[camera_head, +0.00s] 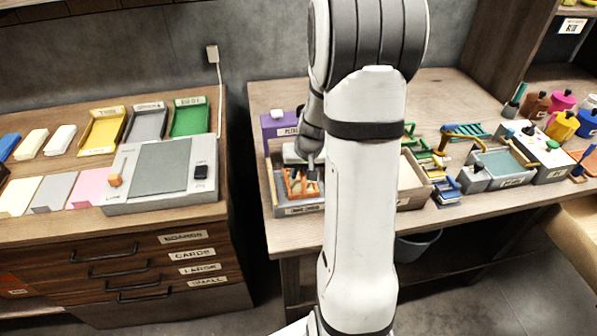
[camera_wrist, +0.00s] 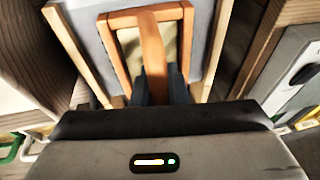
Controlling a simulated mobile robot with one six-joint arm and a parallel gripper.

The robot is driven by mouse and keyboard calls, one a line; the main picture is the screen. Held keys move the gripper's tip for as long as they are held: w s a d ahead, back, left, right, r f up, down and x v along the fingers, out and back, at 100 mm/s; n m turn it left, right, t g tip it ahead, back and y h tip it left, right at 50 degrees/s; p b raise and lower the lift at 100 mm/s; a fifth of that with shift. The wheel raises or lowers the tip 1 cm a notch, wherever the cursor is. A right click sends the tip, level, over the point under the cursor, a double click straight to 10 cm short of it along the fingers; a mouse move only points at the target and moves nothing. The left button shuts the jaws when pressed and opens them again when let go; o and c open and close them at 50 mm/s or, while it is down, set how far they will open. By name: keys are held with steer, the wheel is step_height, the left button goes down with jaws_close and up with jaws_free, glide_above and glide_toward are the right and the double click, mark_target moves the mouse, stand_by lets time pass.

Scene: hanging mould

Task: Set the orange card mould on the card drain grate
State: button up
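The orange card mould (camera_head: 291,188) is an open orange frame with a handle across it. In the head view it is over the labelled grey tray (camera_head: 300,211) that looks like the card drain grate. In the wrist view the mould (camera_wrist: 122,45) lies within the outline of a grey surface with wooden side strips (camera_wrist: 88,60). My gripper (camera_head: 311,166) is above the mould, and in the wrist view its dark fingers (camera_wrist: 157,90) close on both sides of the orange handle. I cannot tell whether the mould touches the grate. My arm hides part of the bench.
A purple box (camera_head: 281,124) stands behind the tray. A beige-topped box (camera_head: 409,187) is to the right, beyond my arm. Coloured racks, a blue-grey vat (camera_head: 499,165) and bottles crowd the right side. A press-like grey box (camera_head: 160,166) sits on the left cabinet.

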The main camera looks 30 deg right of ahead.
steer(key=o, duration=0.5)
steer(key=a+v, duration=0.1)
steer(key=v, duration=0.7)
steer(key=s+a+r+n, duration=0.1)
steer(key=s+a+r, duration=0.1)
steer(key=s+a, duration=0.2)
steer(key=s+a+r+n, duration=0.1)
steer(key=s+a+r, duration=0.2)
steer(key=s+a, duration=0.2)
steer(key=s+a+r+n, duration=0.1)
steer(key=s+a+r, duration=0.2)
steer(key=s, duration=0.5)
steer(key=shift+s+a+h, duration=0.2)
steer(key=shift+a+h, duration=0.2)
steer(key=shift+a, duration=0.5)
